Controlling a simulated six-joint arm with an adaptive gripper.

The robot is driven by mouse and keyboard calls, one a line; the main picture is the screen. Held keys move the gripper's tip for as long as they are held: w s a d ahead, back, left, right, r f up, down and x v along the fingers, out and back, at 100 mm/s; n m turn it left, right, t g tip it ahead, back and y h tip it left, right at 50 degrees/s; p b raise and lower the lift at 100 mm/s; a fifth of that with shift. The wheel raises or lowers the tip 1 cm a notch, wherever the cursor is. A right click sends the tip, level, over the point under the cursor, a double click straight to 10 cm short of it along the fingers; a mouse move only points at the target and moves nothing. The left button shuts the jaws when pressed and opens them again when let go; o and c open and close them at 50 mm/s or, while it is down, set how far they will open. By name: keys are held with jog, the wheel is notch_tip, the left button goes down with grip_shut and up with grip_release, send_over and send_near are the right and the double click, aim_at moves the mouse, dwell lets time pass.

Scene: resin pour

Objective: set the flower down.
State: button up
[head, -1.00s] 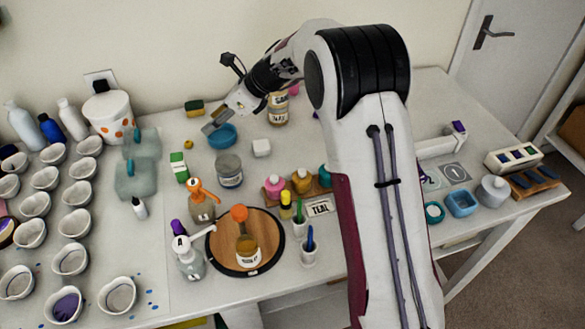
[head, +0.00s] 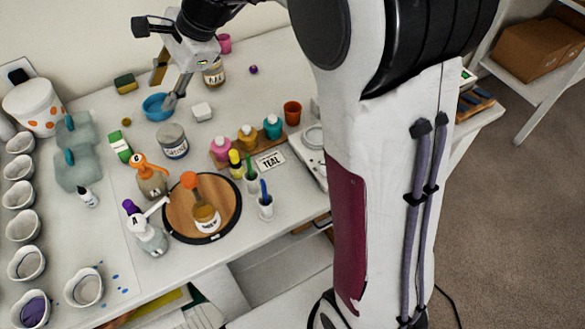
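My gripper (head: 164,92) is at the back of the table, over or beside a blue bowl (head: 155,112). Its two fingers look spread apart. One grey finger reaches down at the bowl's right rim and the other is behind it, further up. I see no flower between the fingers, though the gap is small and partly hidden. A small purple thing (head: 254,69) lies on the table to the right, and a small yellow thing (head: 126,122) lies left of the bowl. Both are too small for me to tell whether either is a flower.
A labelled jar (head: 214,76) stands close right of my gripper, with a white block (head: 202,111) nearer. A grey jar (head: 172,141), pump bottles (head: 150,177) and a round wooden turntable (head: 225,189) stand in front. A green-and-yellow sponge (head: 125,84) lies left.

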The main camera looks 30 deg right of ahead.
jog(key=s+d+n+h, duration=0.2)
jog(key=s+d+n, duration=0.2)
jog(key=s, duration=0.6)
jog(key=s+d+n+t+h, duration=0.1)
jog(key=s+d+n, duration=0.3)
jog(key=s, duration=0.6)
jog(key=s+d+n+h, duration=0.2)
jog(key=s+d+n, duration=0.1)
jog(key=s+n, duration=0.4)
jog(key=s, duration=0.3)
jog(key=shift+s+d+r+n+h, duration=0.25)
jog(key=shift+d+r+n+h, duration=0.05)
jog(key=shift+d+n, duration=0.1)
